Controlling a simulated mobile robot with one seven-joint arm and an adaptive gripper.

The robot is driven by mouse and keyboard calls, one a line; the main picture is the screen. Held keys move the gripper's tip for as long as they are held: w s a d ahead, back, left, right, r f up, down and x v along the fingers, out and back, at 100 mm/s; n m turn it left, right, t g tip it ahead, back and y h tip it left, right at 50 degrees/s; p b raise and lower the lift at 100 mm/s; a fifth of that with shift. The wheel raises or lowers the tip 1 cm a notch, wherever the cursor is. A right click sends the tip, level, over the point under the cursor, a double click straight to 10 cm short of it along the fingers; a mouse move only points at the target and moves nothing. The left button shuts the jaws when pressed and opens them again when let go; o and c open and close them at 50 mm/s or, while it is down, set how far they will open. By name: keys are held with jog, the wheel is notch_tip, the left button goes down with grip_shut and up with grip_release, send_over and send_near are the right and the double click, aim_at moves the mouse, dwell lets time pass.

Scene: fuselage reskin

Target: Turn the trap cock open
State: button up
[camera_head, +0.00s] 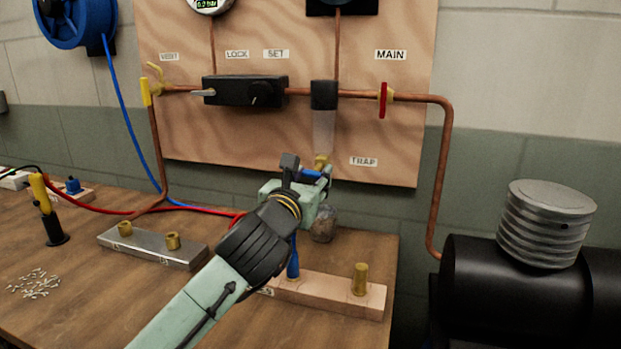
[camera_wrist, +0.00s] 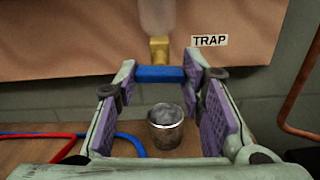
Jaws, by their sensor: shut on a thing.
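The trap cock has a brass body (camera_wrist: 159,48) under the clear trap bowl, with a blue handle (camera_wrist: 160,73) lying crosswise in the wrist view. The TRAP label (camera_wrist: 209,41) is to its right. My gripper (camera_wrist: 160,76) is shut on the blue handle, with a purple-padded finger at each end of it. In the head view my gripper (camera_head: 307,174) partly hides the handle, and the brass body (camera_head: 320,160) shows just above it.
A small metal cup (camera_wrist: 166,127) stands on the bench below the cock. Copper pipe (camera_head: 446,180) and a black tank (camera_head: 490,300) are to the right.

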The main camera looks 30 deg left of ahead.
jog(key=shift+f+n+b, duration=0.1)
jog(key=shift+n+b, duration=0.2)
jog(key=shift+n, duration=0.1)
jog(key=o, duration=1.1)
jog(key=shift+o, duration=0.2)
jog(key=shift+s, duration=0.1)
jog(key=v, duration=0.7)
jog(key=shift+s+d, duration=0.1)
